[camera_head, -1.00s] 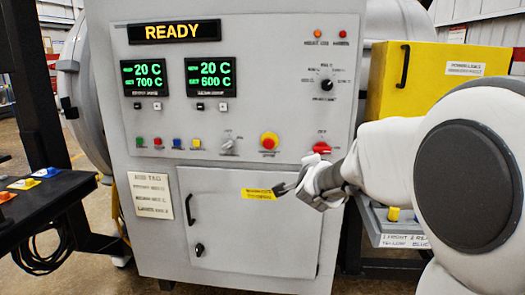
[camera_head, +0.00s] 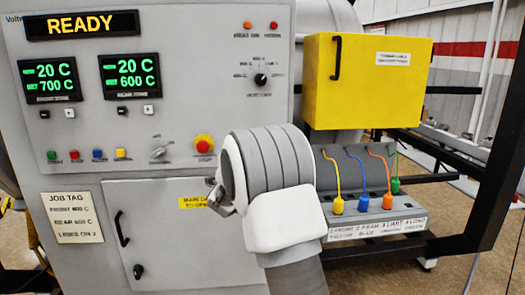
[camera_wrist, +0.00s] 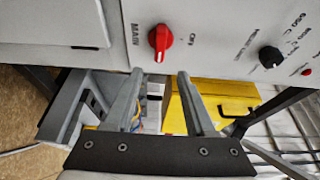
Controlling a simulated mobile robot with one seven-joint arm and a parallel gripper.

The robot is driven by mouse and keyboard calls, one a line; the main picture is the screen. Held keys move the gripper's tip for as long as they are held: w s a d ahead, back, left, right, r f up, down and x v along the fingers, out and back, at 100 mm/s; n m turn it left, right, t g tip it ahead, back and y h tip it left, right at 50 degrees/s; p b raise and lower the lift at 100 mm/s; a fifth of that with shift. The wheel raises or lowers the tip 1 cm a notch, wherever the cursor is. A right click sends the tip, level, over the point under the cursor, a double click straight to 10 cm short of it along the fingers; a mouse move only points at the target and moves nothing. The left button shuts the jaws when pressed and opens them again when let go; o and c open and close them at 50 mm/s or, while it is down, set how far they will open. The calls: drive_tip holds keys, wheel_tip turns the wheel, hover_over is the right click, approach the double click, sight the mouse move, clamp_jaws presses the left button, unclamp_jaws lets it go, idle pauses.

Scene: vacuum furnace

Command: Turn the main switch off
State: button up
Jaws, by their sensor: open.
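The main switch is a red rotary knob (camera_wrist: 160,41) on the grey panel, at the top middle of the wrist view. The words MAIN and OFF are printed on either side of it, and a pale mark shows on its lower end. My gripper (camera_wrist: 158,76) is open, with its two fingers apart and nothing between them. The fingertips point toward the knob and appear short of it. In the head view my arm hides the switch, and only a small part of my gripper (camera_head: 217,197) shows at the arm's left edge.
A red-and-yellow stop button (camera_head: 203,144) sits left of my arm. A grey door (camera_head: 160,240) with a black handle is below. A yellow box (camera_head: 366,80) and a shelf of coloured plugs (camera_head: 375,217) stand at the right. A black selector knob (camera_wrist: 271,56) is near the switch.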

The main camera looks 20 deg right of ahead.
drive_tip(key=p+x, duration=0.1)
drive_tip(key=x, duration=1.1)
drive_tip(key=shift+w, duration=0.15)
clamp_jaws()
